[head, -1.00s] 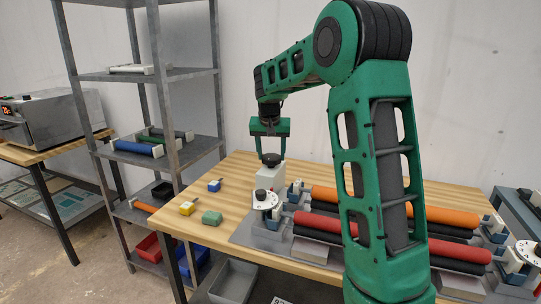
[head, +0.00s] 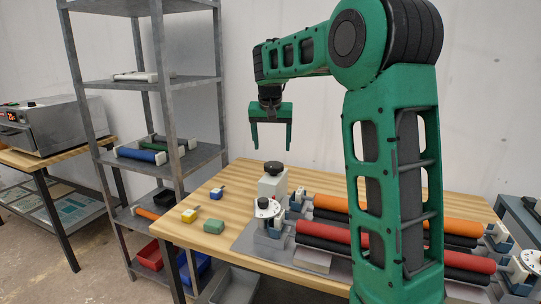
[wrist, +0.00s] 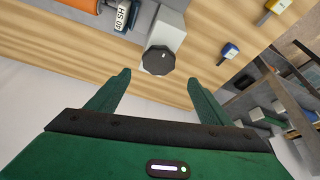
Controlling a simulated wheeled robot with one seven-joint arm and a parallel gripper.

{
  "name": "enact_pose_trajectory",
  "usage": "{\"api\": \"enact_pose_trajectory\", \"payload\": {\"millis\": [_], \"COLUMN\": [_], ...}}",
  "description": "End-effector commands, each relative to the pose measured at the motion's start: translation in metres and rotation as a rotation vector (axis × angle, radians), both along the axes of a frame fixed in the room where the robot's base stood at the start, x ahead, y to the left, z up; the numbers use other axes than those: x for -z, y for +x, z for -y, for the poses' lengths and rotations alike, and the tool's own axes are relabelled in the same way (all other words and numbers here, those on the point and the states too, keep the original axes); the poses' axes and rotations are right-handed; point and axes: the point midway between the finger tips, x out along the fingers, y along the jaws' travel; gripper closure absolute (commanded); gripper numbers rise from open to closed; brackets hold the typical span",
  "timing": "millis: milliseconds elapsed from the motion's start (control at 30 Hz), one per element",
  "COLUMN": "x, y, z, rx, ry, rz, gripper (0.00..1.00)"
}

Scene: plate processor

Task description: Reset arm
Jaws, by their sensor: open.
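My green gripper (head: 271,140) hangs open and empty above the back left part of the table, fingers pointing down. Below it stands a white block with a black knob (head: 272,168), apart from the fingertips. In the wrist view the open fingers of my gripper (wrist: 159,90) show with nothing between them, and the black knob (wrist: 158,60) lies beyond the fingertips.
A wooden table (head: 240,182) holds a machine with red (head: 345,236) and orange rollers (head: 331,203), a white dial (head: 267,207), and small blue (head: 216,193), yellow (head: 189,215) and green blocks (head: 213,227). A metal shelf (head: 185,152) stands left. Air around my gripper is clear.

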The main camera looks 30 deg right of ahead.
Motion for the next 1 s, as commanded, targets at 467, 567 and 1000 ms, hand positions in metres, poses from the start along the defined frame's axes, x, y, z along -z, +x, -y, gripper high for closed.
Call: {"api": "enact_pose_trajectory", "payload": {"millis": [467,567,1000], "x": [-0.018,-0.018,-0.008], "y": [-0.006,-0.006,-0.07], "z": [-0.005,-0.005,0.005], "rx": [0.0,0.0,-0.004], "ry": [0.0,0.0,0.002], "rz": [0.0,0.0,-0.057], "gripper": [0.27,0.27,0.27]}}
